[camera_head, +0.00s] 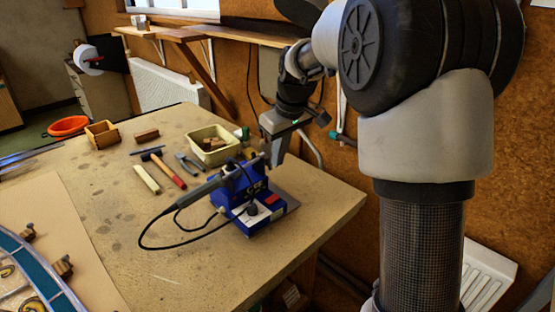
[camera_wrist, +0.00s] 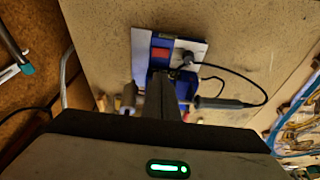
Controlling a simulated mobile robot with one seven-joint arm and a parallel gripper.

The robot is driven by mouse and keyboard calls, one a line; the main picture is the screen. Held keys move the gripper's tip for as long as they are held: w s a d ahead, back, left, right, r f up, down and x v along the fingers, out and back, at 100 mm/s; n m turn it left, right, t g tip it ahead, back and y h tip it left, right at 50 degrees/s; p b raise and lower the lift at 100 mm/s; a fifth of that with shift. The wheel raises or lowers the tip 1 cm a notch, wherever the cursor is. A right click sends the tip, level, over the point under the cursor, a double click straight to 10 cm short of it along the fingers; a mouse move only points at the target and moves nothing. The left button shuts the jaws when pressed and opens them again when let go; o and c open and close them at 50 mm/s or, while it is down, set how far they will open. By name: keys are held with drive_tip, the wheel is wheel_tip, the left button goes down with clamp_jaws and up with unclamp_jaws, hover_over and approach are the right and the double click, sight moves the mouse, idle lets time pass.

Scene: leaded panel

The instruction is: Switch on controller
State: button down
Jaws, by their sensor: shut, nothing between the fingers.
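The controller is a blue box (camera_head: 262,216) with a pale front panel, near the right end of the workbench. A red switch (camera_head: 271,199) sits on its top; it also shows in the wrist view (camera_wrist: 160,53). I cannot tell the switch's position. A soldering iron (camera_head: 207,188) rests in the blue stand beside the box, its black cable looping over the bench. My gripper (camera_head: 274,161) is shut and empty, pointing down above and behind the controller. In the wrist view its dark fingers (camera_wrist: 163,80) cover part of the controller, close below the switch in the picture.
A cream tub (camera_head: 210,157) with small blocks stands behind the controller. The leaded panel (camera_head: 40,262) lies at front left. Bare bench (camera_head: 120,225) lies between.

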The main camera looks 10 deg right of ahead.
drive_tip(key=shift+w+d+r, duration=0.1)
drive_tip(key=shift+w+d, duration=0.2)
drive_tip(key=shift+d, duration=0.25)
approach(276, 195)
drive_tip(key=x, duration=0.5)
drive_tip(key=shift+w+a, duration=0.1)
drive_tip(key=shift+a, duration=0.15)
drive_tip(key=shift+f, duration=0.55)
drive_tip(key=shift+d, duration=0.1)
